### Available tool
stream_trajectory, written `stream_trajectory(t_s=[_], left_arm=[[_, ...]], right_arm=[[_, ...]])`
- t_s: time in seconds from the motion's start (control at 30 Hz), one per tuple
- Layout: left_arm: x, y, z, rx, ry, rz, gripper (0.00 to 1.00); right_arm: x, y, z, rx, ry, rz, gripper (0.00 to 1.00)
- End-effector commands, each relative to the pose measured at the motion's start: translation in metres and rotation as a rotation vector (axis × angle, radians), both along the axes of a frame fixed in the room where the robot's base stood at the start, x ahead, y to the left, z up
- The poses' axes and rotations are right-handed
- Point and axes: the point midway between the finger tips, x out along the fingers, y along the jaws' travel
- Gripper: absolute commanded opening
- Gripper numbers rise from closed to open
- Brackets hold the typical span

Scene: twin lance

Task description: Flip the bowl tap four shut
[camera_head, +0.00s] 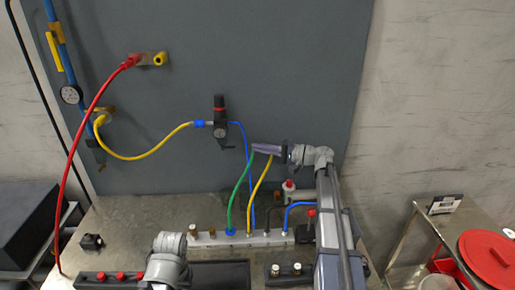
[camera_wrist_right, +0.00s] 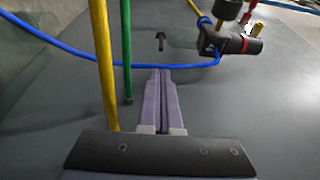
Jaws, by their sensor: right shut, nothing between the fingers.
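The filter regulator (camera_head: 219,118) with a dark red-banded top hangs on the grey panel. Its small black bowl tap (camera_head: 226,147) is at its lower end. In the right wrist view, the clear bowl (camera_wrist_right: 183,38) ends in the black hooked tap (camera_wrist_right: 161,40), just beyond my fingertips. My right gripper (camera_head: 255,147) points left, to the right of the tap and apart from it. Its purple fingers (camera_wrist_right: 160,74) are shut and empty. My left gripper is not in view; only a grey part of my left arm shows at the bottom.
Green (camera_head: 237,194) and yellow (camera_head: 260,192) hoses rise beside my right gripper. A blue hose (camera_wrist_right: 90,58) crosses ahead of its fingertips. A white manifold (camera_head: 262,239) stands on the bench below. A red hose (camera_head: 77,156) and pressure gauge (camera_head: 70,94) are on the left.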

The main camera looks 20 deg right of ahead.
Motion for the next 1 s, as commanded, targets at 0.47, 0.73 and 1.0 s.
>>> stream_trajectory(t_s=[0.47, 0.73, 1.0], left_arm=[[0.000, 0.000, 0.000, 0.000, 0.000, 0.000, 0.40], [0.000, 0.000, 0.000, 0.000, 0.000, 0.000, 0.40], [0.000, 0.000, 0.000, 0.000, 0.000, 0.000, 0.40]], right_arm=[[0.040, 0.056, 0.000, 0.000, 0.000, 0.000, 0.00], [0.043, 0.061, 0.000, 0.000, 0.000, 0.000, 0.00], [0.042, 0.060, 0.000, 0.000, 0.000, -0.004, 0.00]])
